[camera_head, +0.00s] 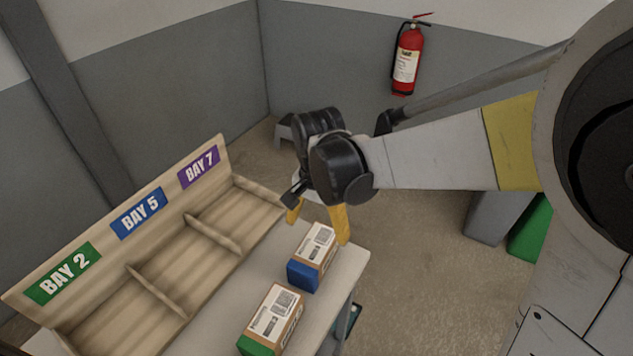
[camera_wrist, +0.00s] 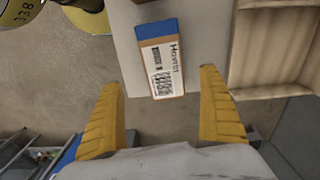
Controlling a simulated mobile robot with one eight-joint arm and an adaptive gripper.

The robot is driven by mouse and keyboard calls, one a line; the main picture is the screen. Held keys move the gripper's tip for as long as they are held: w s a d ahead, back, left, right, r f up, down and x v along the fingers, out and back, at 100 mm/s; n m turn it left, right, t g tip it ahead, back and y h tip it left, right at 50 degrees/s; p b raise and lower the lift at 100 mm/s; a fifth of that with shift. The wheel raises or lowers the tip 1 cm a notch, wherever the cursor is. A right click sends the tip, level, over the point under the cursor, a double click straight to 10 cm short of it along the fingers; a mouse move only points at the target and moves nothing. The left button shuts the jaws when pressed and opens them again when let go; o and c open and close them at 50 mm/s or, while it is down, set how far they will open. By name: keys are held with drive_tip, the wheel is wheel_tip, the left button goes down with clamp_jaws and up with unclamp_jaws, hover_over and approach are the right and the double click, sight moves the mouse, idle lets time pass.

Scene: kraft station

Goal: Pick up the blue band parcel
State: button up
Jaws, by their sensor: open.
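The blue band parcel (camera_head: 312,257) is a small brown box with a white label on top and a blue band at its near end. It stands on the table near the right edge. In the wrist view the parcel (camera_wrist: 160,60) lies ahead of the fingers, between their lines, with its blue end farthest away. My gripper (camera_head: 318,222) is above and just beyond the parcel in the head view, its yellow fingers spread. In the wrist view my gripper (camera_wrist: 163,98) is open and empty, and I see no contact with the parcel.
A green band parcel (camera_head: 271,318) stands on the table (camera_head: 218,317) nearer the camera. A wooden sorter (camera_head: 160,270) with bays marked 2, 5 and 7 is at the left; its visible compartments look empty. A red fire extinguisher (camera_head: 407,62) hangs on the back wall.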

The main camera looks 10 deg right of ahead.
sight(315, 248)
drive_tip(key=f, duration=0.1)
drive_tip(key=f+b, duration=0.1)
drive_tip(key=f, duration=0.1)
drive_tip(key=f+b, duration=0.1)
drive_tip(key=f, duration=0.1)
drive_tip(key=shift+a, duration=0.25)
wheel_tip(315, 248, down, 6)
drive_tip(key=b, duration=0.3)
drive_tip(key=shift+w+a, duration=0.1)
drive_tip(key=shift+w, duration=0.05)
drive_tip(key=c, duration=1.5)
